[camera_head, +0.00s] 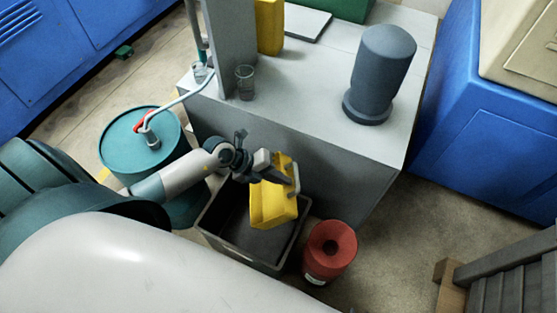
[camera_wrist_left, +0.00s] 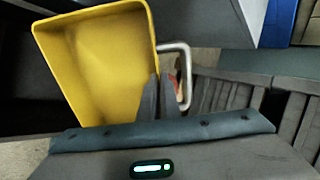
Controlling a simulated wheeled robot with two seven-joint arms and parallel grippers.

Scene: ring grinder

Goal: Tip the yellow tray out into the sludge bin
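The yellow tray (camera_head: 272,204) hangs tilted over the dark grey open bin (camera_head: 222,252), which I take to be the sludge bin. The handle (camera_wrist_left: 187,72) stands by the fingers (camera_wrist_left: 160,98). The bin's inside is dark, and the tray hides part of it. My right gripper is not in view.
A red can (camera_head: 330,250) stands right of the bin. A teal drum (camera_head: 130,135) with a hose stands left of it. The grey workbench (camera_head: 310,85) behind carries a dark cylinder (camera_head: 383,65) and a glass beaker (camera_head: 245,82). Open floor lies right of the can.

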